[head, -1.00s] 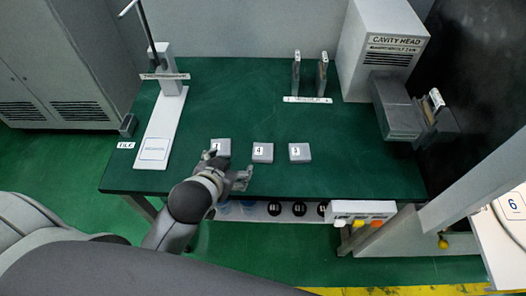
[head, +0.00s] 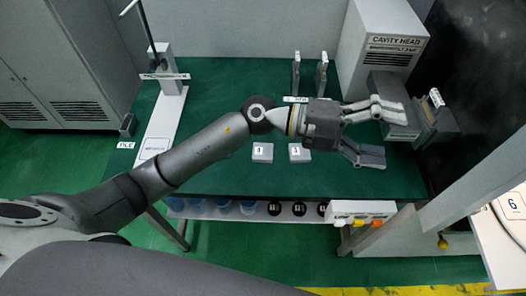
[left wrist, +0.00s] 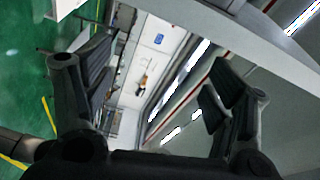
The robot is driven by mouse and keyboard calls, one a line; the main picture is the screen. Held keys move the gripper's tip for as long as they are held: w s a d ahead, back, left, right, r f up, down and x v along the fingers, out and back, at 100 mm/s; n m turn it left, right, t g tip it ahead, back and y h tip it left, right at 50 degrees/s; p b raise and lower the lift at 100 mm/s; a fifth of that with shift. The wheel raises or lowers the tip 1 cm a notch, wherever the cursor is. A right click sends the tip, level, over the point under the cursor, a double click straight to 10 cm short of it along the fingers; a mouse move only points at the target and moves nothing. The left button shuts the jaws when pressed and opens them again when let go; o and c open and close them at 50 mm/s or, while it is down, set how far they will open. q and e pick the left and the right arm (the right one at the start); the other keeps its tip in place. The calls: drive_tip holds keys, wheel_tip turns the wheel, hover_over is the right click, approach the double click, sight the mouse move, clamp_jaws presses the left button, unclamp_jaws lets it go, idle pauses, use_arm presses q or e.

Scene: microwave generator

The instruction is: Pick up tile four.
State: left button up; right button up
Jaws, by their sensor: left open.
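Tile four (head: 262,153) is a small grey block with a white label on the green table, below my left forearm's end in the head view. Tile three (head: 300,153) lies just to its right, close to my wrist. Tile one is hidden behind my left arm. My left gripper (head: 385,133) is open and empty, held over the right part of the table and pointing right, well to the right of tile four. The left wrist view shows its two spread fingers (left wrist: 158,95) with no tile between them. My right gripper is not in view.
The cavity head (head: 385,50) stands at the back right, with a grey block (head: 388,110) in front of it near my gripper's fingers. Two upright plates (head: 321,73) stand at the back. A white stand (head: 172,105) is at left. The back middle of the table (head: 235,80) is clear.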

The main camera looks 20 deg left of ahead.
use_arm(q)
wheel_tip(320, 180, down, 8)
drive_tip(key=a+m+g+y, duration=0.2)
drive_tip(key=y, duration=0.3)
drive_tip(key=n+y+p, duration=0.1)
drive_tip(key=n+y, duration=0.1)
drive_tip(key=y, duration=1.1)
hover_over(263, 151)
drive_tip(key=shift+t, duration=0.4)
wheel_tip(263, 151, down, 13)
drive_tip(key=shift+r, duration=0.15)
drive_tip(key=shift+s+f+p, duration=0.1)
drive_tip(key=shift+f+p, duration=0.5)
drive_tip(key=shift+p, duration=0.1)
wheel_tip(263, 151, down, 4)
drive_tip(key=shift+r+p, duration=0.25)
drive_tip(key=shift+p, duration=0.4)
drive_tip(key=shift+f, duration=0.4)
drive_tip(key=shift+c, duration=0.3)
